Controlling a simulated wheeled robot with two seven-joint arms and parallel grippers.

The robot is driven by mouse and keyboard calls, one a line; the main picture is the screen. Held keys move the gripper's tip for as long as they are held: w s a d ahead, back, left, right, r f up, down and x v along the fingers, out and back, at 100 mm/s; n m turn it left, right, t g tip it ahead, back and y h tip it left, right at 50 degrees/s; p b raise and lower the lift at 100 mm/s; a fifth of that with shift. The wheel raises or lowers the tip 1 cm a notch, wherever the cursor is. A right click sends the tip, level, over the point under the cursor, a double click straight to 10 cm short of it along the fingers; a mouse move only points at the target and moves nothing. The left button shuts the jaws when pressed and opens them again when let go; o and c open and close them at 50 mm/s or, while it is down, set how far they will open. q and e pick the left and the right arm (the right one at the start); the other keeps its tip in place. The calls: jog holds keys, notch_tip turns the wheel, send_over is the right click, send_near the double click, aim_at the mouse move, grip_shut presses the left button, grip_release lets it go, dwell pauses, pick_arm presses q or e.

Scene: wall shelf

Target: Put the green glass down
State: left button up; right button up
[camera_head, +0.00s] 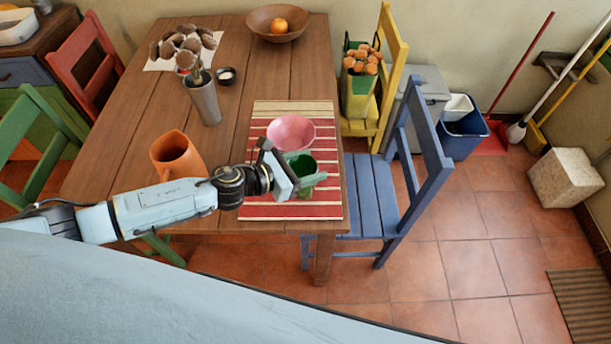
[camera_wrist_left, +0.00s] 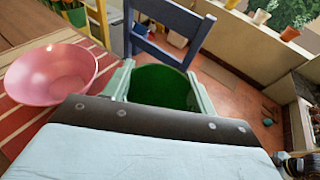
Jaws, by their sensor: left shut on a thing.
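The green glass (camera_head: 302,163) is held in my left gripper (camera_head: 304,170), above or at the striped placemat (camera_head: 262,207) near the table's right end. In the left wrist view the glass (camera_wrist_left: 160,86) sits between the two pale fingers of my left gripper (camera_wrist_left: 161,88), its open top showing. I cannot tell whether its base touches the mat. A pink bowl (camera_head: 291,132) stands on the mat just behind the glass; it also shows at the left in the wrist view (camera_wrist_left: 50,74). My right gripper is not in view.
An orange jug (camera_head: 176,155) stands on the wooden table (camera_head: 140,110) behind my left arm. A metal vase (camera_head: 205,101) with dried flowers and a small dark cup (camera_head: 226,76) stand farther back. A blue chair (camera_head: 374,192) is at the table's right edge. The mat's front part looks clear.

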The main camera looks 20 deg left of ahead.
pick_arm(q)
jog(key=shift+f+b, duration=0.7)
jog(key=shift+f, duration=1.2)
jog(key=shift+f, duration=0.15)
jog(key=o, duration=1)
